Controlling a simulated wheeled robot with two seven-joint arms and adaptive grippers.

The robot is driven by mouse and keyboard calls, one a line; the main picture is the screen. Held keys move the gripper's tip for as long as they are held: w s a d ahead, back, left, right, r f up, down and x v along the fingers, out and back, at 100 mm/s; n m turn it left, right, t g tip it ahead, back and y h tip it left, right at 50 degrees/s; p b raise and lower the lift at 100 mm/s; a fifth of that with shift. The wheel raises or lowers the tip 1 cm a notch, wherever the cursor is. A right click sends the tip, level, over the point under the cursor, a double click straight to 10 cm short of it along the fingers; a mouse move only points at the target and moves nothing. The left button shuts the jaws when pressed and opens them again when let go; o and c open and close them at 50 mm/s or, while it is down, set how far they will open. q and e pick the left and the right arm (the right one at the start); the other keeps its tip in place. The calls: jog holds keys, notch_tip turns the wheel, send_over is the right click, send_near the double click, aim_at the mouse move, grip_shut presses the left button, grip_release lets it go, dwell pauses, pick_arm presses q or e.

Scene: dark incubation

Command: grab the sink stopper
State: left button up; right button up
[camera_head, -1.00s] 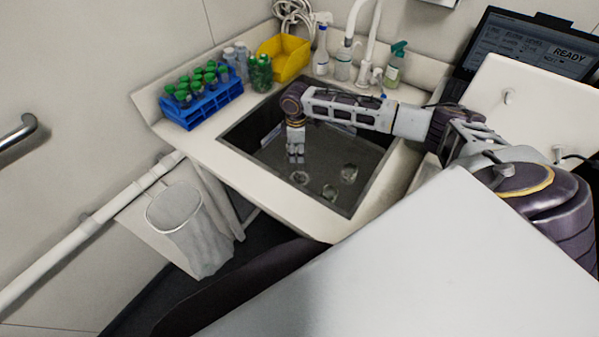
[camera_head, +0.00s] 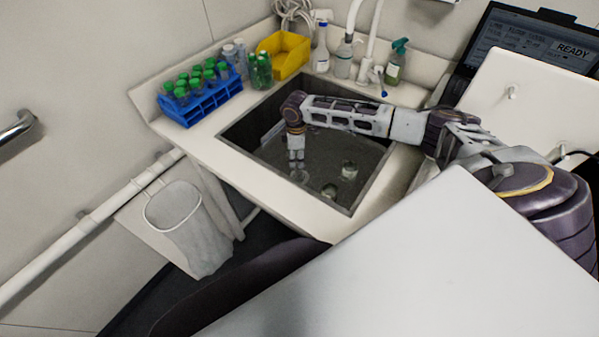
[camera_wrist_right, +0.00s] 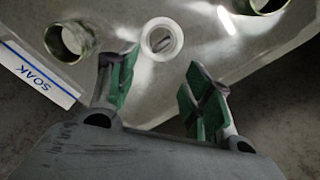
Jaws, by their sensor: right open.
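My right gripper points down into the sink (camera_head: 340,207) and is open and empty. In the wrist view its green-padded fingers (camera_wrist_right: 162,78) are spread, with the stopper beyond and between the tips, apart from them. My left gripper is not in view.
Two small glass vessels (camera_head: 349,170) (camera_head: 329,191) stand in the sink near the stopper. A SOAK label (camera_wrist_right: 38,75) lies left of the fingers. A blue tube rack (camera_head: 205,104), yellow bin (camera_head: 290,60) and bottles line the counter behind.

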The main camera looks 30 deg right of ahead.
send_over(297, 177)
jog(key=shift+f, duration=2.8)
jog(key=shift+s, duration=0.1)
jog(key=shift+a+f, duration=0.1)
jog(key=shift+f, duration=2.5)
grip_shut()
